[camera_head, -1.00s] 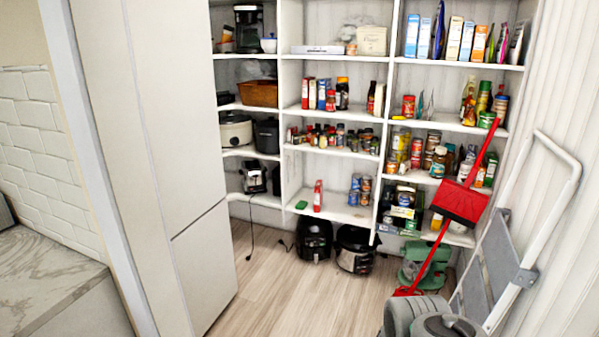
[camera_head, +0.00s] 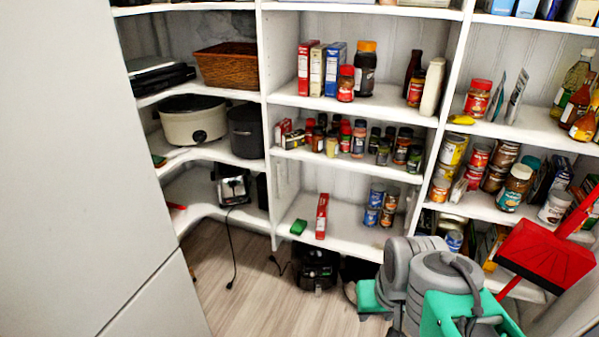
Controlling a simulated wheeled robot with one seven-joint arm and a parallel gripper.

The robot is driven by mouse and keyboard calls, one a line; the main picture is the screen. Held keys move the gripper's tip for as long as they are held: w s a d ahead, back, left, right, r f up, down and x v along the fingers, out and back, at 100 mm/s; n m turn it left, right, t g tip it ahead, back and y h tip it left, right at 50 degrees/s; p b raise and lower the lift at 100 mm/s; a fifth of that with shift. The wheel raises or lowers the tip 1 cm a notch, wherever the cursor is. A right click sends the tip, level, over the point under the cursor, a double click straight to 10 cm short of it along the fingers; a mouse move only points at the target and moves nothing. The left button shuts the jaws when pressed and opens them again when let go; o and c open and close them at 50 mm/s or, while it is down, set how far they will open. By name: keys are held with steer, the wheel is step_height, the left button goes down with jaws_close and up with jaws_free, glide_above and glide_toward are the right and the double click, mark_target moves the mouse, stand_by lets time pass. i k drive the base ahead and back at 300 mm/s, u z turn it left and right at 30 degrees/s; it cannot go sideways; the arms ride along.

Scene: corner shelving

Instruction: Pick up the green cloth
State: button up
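A small green folded item (camera_head: 299,227), which looks like the green cloth, lies flat on the lowest shelf of the middle unit, near its front left edge. A red box (camera_head: 322,215) stands upright just to its right. Another small dark green item (camera_head: 158,160) lies on the left shelving beside the cooker, too small to identify. Grey and teal links of my arm show at the lower right, well right of the cloth. I cannot see the gripper's fingers in this view.
Several cans (camera_head: 375,203) stand right of the red box. A black appliance (camera_head: 314,265) sits on the floor below the cloth's shelf. A red dustpan (camera_head: 545,255) is at the right. A tall white cabinet (camera_head: 80,150) fills the left.

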mark_target(298, 227)
steer(key=i, duration=1.6)
steer(key=u, duration=2.6)
